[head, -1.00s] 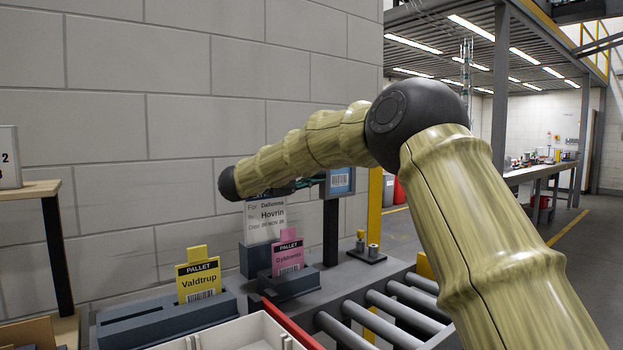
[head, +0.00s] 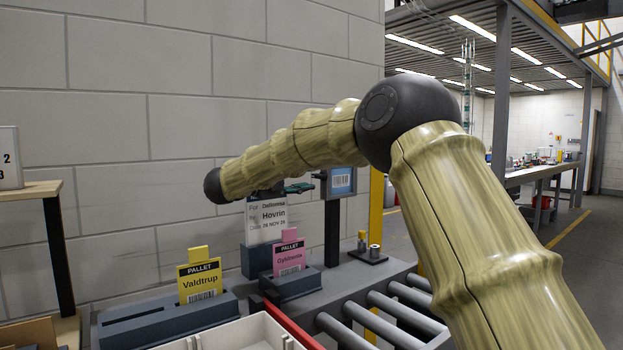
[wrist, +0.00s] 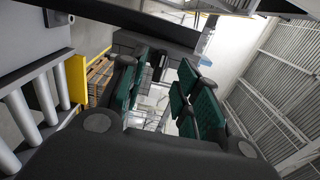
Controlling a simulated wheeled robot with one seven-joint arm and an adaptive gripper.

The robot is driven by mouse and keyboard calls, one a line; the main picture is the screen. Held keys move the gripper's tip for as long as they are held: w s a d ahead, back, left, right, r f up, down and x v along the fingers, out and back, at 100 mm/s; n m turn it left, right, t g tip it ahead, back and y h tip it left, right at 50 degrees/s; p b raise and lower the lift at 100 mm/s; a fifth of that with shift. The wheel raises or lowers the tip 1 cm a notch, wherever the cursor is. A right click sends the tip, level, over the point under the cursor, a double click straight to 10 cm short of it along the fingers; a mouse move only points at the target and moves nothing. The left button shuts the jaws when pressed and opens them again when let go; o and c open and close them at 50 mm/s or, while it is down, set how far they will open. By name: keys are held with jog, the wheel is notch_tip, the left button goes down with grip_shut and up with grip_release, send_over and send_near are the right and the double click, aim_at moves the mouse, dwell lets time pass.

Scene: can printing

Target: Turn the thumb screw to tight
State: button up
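I cannot make out a thumb screw for certain in either view. In the head view, my gripper (head: 300,187) is partly hidden behind my forearm, with its dark green fingers pointing right, near a small screen (head: 342,180) on a dark post. In the wrist view, my gripper (wrist: 166,80) shows two dark green fingers apart with a gap between them and nothing clearly held. A dark block with a small upright part shows beyond the fingertips (wrist: 160,62); I cannot tell what it is.
Below are a white printed card (head: 267,220), a pink pallet card (head: 289,258), a yellow pallet card (head: 199,277) and a roller conveyor (head: 410,312). A small stand with two metal posts (head: 368,255) sits behind the rollers. A block wall (head: 120,130) is close behind.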

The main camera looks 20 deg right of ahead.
jog(key=v, duration=0.8)
jog(key=shift+a, duration=0.15)
